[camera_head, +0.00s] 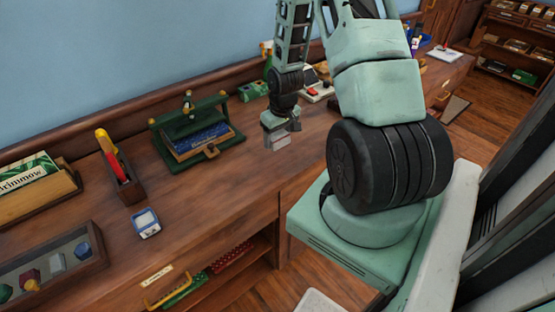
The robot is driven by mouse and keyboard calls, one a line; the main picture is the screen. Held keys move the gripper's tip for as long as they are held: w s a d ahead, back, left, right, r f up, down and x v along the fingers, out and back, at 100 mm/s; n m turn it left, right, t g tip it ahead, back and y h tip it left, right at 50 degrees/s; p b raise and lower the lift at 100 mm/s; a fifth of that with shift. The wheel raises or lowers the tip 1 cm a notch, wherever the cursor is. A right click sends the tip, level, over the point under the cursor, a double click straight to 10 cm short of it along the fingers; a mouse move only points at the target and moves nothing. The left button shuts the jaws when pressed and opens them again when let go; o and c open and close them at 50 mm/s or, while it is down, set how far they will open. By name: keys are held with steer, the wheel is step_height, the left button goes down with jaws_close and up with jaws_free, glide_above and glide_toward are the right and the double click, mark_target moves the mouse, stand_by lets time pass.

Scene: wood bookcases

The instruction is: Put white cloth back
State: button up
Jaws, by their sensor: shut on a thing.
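My gripper (281,133) hangs from my arm over the front part of the wooden counter, to the right of the dark green stand. It is shut on a small pale piece, which I take as the white cloth (278,143). The piece shows just below the fingers and is too small to make out folds or edges. It appears clear of the other objects on the counter. My upper arm hides part of the counter's right side.
The wooden counter (235,185) carries a green stand with a blue item (200,140), a narrow wooden holder (120,172), a small blue-white device (146,222) and a divided tray (45,276). Further right lie a white pad (443,54) and small items. Below is an open shelf (215,275).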

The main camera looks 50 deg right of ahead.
mark_target(276, 162)
steer(key=shift+a+f+p, duration=0.1)
steer(key=shift+f+p, duration=0.6)
steer(key=shift+f, duration=3.55)
steer(key=shift+f, duration=0.15)
steer(key=o, duration=1)
steer(key=shift+c, duration=0.2)
